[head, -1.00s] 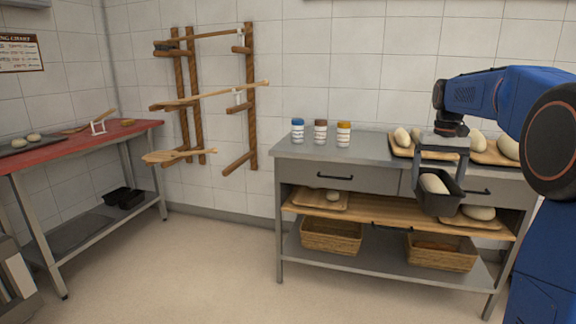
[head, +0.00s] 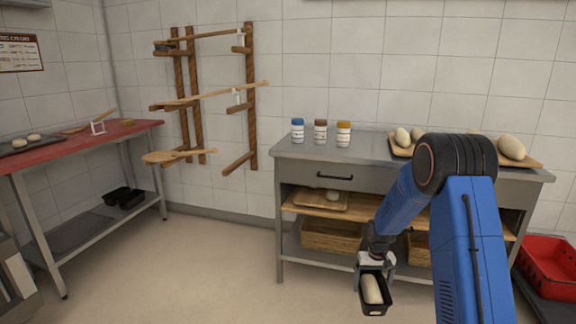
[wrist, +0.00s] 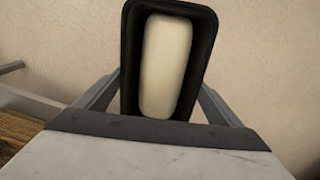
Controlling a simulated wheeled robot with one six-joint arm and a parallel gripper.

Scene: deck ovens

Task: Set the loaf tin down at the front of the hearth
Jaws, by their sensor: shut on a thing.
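The loaf tin (head: 376,309) is black and holds a pale oblong piece of dough (head: 372,288). My gripper (head: 374,272) is shut on the tin and holds it out over the open floor, in front of the grey bench. In the wrist view the tin (wrist: 128,100) sits between the two grey fingers, with the dough (wrist: 165,65) lying in it. The tin looks about level. The hearth is not in view in any frame.
The grey bench (head: 345,178) holds several jars and trays of dough, with baskets below. A red crate (head: 552,268) stands at the right. A red-topped table (head: 75,143) is at the left. The floor (head: 215,275) between is clear.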

